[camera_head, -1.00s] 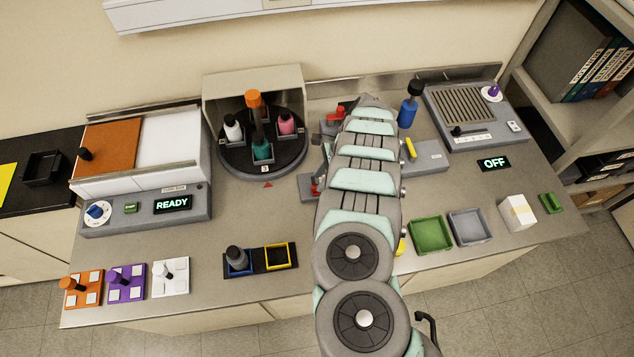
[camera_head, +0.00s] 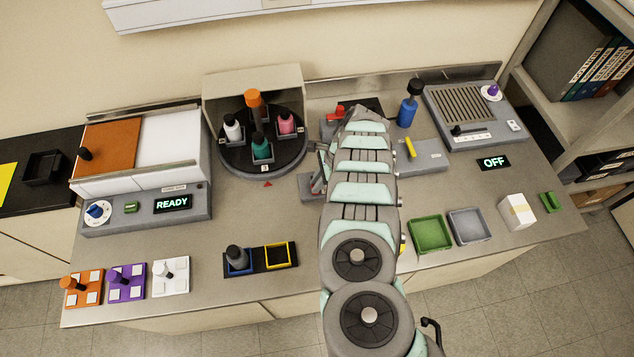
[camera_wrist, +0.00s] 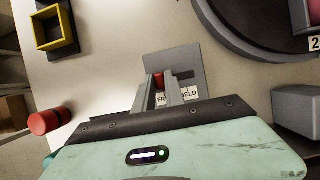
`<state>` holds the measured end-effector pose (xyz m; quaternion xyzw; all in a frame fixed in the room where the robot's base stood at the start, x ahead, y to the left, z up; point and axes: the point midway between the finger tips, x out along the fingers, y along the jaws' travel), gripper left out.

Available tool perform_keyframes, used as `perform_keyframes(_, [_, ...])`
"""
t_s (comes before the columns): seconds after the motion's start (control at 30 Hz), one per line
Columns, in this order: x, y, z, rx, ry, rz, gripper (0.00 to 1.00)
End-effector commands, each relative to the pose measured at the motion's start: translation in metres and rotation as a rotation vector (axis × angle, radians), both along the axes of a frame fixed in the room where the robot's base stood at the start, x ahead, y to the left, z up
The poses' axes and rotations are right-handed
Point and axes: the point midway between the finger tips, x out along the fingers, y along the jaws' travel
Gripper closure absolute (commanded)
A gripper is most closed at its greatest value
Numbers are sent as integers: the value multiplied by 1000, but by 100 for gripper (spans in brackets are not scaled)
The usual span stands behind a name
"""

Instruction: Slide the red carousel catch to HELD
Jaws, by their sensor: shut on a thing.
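The red catch (camera_wrist: 158,79) sits on a grey plate (camera_wrist: 182,64) in the wrist view. It is at the left part of a dark slot, by the label that starts "FR". The other label, ending "ELD" (camera_wrist: 191,94), is to its right, and a finger partly covers the labels. My gripper (camera_wrist: 161,88) is shut on the catch, with one finger on each side. In the head view the plate (camera_head: 307,188) shows left of my arm. My arm hides most of the gripper and the catch there.
The round dark carousel (camera_head: 263,160) with several bottles stands left of the catch. It also shows at the wrist view's top right (camera_wrist: 232,30). Another red handle (camera_head: 335,113) stands behind. A grey block with a yellow lever (camera_head: 410,149) is right of my arm.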

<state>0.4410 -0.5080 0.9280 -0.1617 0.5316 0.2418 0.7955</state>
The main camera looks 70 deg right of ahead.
Motion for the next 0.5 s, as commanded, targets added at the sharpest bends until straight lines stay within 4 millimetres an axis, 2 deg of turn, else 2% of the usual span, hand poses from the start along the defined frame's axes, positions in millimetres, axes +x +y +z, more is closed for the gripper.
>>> perform_keyframes(0.1, [0, 0, 0, 0, 0, 0, 100])
perform_keyframes(0.5, [0, 0, 0, 0, 0, 0, 100])
